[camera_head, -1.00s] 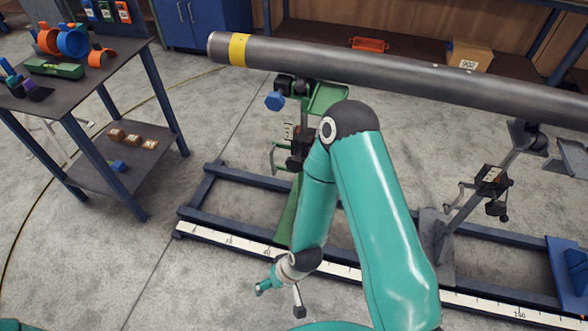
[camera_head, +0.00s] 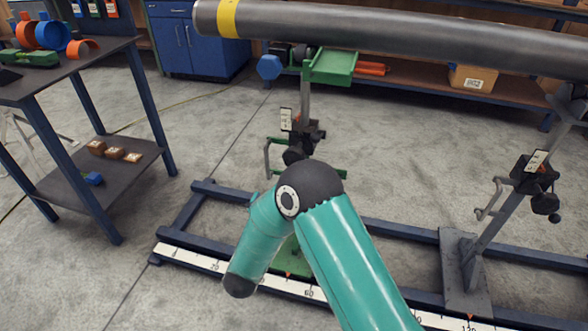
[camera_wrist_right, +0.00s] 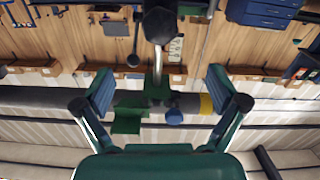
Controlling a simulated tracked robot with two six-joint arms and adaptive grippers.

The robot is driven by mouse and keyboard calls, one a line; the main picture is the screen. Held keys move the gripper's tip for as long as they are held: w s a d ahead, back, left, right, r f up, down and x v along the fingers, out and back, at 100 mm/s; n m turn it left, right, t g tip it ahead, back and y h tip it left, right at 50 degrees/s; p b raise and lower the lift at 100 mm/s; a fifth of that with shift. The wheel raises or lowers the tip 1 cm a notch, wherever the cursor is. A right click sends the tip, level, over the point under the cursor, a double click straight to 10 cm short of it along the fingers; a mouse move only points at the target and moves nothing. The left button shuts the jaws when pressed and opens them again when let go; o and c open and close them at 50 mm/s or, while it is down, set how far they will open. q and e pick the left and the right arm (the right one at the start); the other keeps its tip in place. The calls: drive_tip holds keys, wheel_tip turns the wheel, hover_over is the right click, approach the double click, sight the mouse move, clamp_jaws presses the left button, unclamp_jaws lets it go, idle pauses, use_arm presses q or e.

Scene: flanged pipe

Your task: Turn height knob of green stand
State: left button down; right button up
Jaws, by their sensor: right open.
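The green stand has a green top bracket (camera_head: 330,65) under the grey pipe, a thin post and a green base (camera_head: 292,257) partly behind my right arm. A black clamp (camera_head: 305,138) with a lever sits on its post beside a white scale plate. A blue hexagonal knob (camera_head: 269,67) is beside the bracket. In the right wrist view, my right gripper (camera_wrist_right: 160,82) is open and empty. The stand's post and blue knob (camera_wrist_right: 174,115) appear beyond its fingers, with a dark knob-like part (camera_wrist_right: 159,25) near the top. My left gripper is out of view.
The pipe (camera_head: 400,35) with a yellow band crosses above the stand. A grey stand (camera_head: 490,230) is at the right. A dark blue rail frame with a ruler (camera_head: 190,259) lies on the floor. A shelved table (camera_head: 110,168) is at the left. Floor between table and frame is clear.

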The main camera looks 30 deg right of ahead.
sight(293, 160)
drive_tip(key=b+x, duration=0.2)
drive_tip(key=x, duration=1.4)
drive_tip(key=shift+w+d, duration=0.15)
drive_tip(key=shift+w, duration=0.05)
drive_tip(key=c, duration=1.1)
